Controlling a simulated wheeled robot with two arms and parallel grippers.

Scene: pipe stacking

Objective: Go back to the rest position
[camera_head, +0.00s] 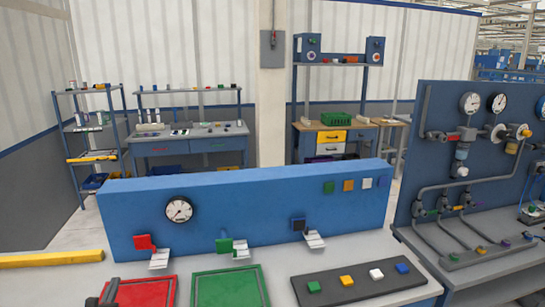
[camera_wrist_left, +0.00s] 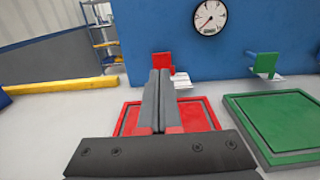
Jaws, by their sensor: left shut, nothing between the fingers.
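My left gripper (camera_wrist_left: 159,75) is shut and empty, with its dark fingers pressed together over the red square tray (camera_wrist_left: 204,113) in the left wrist view. In the head view only a dark bit of the left gripper (camera_head: 108,291) shows at the bottom left, at the left side of the red tray (camera_head: 148,292). My right gripper is in neither view.
A blue panel (camera_head: 270,207) with a gauge (camera_head: 179,210) and several coloured parts stands behind the trays. A green tray (camera_head: 230,288) and a dark strip with coloured blocks (camera_head: 330,294) lie to the right. A yellow bar (camera_head: 50,259) lies at left.

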